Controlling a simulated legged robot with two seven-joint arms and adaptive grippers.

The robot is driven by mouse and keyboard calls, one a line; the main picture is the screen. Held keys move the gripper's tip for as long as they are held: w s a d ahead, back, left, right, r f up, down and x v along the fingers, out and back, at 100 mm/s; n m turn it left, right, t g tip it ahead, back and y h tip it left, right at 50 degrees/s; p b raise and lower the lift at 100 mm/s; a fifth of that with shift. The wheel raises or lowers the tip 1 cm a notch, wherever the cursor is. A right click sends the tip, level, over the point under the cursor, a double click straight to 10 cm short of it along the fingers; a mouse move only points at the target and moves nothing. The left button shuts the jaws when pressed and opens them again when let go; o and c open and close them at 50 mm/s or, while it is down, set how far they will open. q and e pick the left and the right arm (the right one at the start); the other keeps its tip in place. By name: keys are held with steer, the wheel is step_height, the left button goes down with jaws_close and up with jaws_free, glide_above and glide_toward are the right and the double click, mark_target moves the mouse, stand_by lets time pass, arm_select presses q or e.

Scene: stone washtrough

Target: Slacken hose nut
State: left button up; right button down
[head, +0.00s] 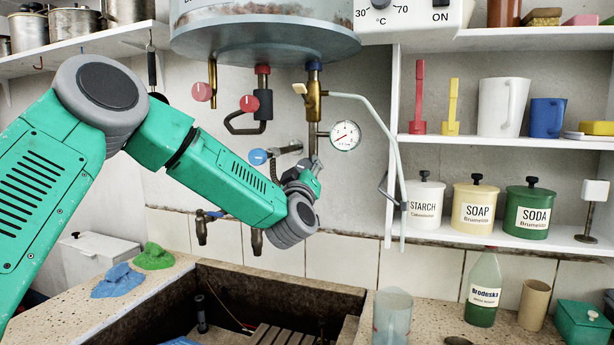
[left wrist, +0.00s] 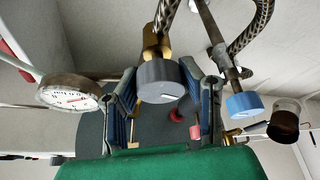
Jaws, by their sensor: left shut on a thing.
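The hose nut (left wrist: 165,84) is a grey round piece with a white mark on its face. It sits below a brass fitting (left wrist: 155,42) in the left wrist view, beside a braided hose (left wrist: 246,30). My left gripper (left wrist: 165,90) has its two blue-and-grey fingers on either side of the nut and is shut on it. In the head view, my left gripper (head: 304,178) is up at the pipework below the boiler, left of the pressure gauge (head: 345,135); its own wrist hides the nut there. My right gripper is not in view.
A blue tap knob (head: 258,157) is close left of the gripper. The boiler (head: 265,35) hangs above, and a thin grey pipe (head: 385,145) runs down on the right. Below is the stone trough (head: 255,275). Shelves with canisters stand right.

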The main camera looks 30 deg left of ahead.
arm_select(q)
steer(key=n+g+y, duration=0.1)
steer(key=n, duration=0.2)
steer(key=n+g+b, duration=0.1)
steer(key=n, duration=0.3)
steer(key=shift+f+g+y+b, duration=0.15)
steer(key=shift+g+y+b, duration=0.15)
steer(key=shift+g+y, duration=0.1)
steer(key=n+g, duration=0.2)
steer(key=n, duration=0.4)
steer(key=shift+b, duration=0.35)
steer(key=o, duration=1.2)
steer(key=shift+c, duration=0.2)
steer(key=shift+s+d+r, duration=0.2)
steer(key=shift+s+d, duration=0.1)
steer(key=v, duration=1.1)
steer(key=shift+r, duration=0.2)
